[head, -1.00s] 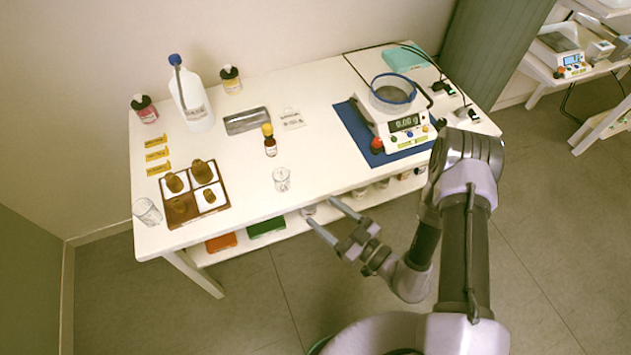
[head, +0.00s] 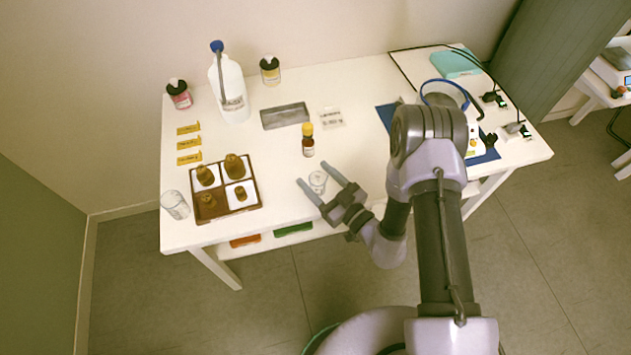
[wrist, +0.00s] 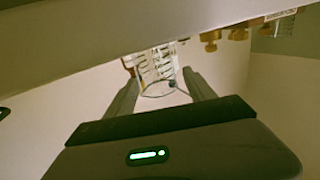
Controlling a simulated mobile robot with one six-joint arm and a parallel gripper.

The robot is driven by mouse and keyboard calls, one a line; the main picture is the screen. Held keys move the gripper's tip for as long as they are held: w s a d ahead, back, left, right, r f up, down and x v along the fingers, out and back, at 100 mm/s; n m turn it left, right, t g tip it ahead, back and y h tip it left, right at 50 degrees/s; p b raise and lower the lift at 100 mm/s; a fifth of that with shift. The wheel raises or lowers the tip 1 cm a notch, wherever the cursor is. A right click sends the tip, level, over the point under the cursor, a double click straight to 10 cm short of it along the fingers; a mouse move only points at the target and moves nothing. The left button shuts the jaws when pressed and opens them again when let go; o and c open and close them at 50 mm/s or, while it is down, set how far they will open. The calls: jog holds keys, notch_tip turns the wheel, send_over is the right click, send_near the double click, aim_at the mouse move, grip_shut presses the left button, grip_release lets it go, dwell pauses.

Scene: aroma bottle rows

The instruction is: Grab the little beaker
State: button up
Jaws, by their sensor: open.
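The little beaker (head: 318,181) is a small clear glass standing upright near the front edge of the white table (head: 280,208). My gripper (head: 322,176) is open, and in the head view its two fingers show on either side of the beaker. In the wrist view the beaker (wrist: 158,88) appears between the far ends of the open fingers (wrist: 162,92). I cannot tell whether either finger touches it. A larger clear glass (head: 175,205) stands at the table's left front corner.
A small amber bottle with a yellow cap (head: 308,140) stands just behind the beaker. A brown sectioned tray (head: 222,213) with brown stoppers is to the left. A white jug (head: 230,90) and a metal tray (head: 285,116) are farther back. The scale is mostly hidden behind my arm.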

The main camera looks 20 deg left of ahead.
jog(key=shift+s+d, duration=0.1)
jog(key=shift+c, duration=0.4)
grip_shut()
